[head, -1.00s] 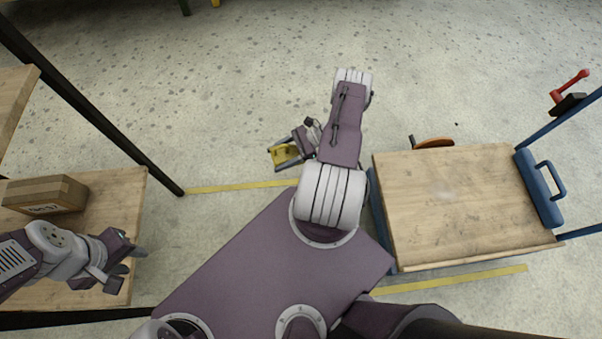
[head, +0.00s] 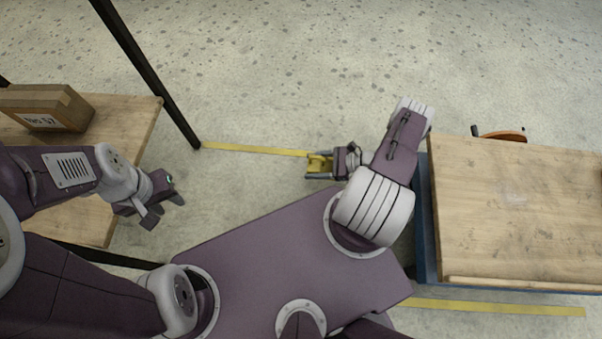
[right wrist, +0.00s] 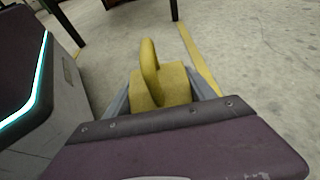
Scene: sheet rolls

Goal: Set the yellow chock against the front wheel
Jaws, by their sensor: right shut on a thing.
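The yellow chock (head: 319,162) is between the jaws of my right gripper (head: 318,165), left of the trolley and over the floor by the yellow line. The right wrist view shows the chock (right wrist: 172,86) with its loop handle up, between the grey fingers. The trolley (head: 530,205) stands at the right, with a wooden deck and blue frame. One orange wheel (head: 505,135) sticks out at its far side, well apart from the chock; other wheels are hidden. My left gripper (head: 163,207) is near the shelf's right edge, and its opening is unclear.
A wooden shelf (head: 95,200) with dark posts (head: 150,80) stands at the left and carries a cardboard box (head: 48,107). Yellow lines (head: 250,150) mark the floor. The floor (head: 300,70) beyond the trolley and shelf is clear.

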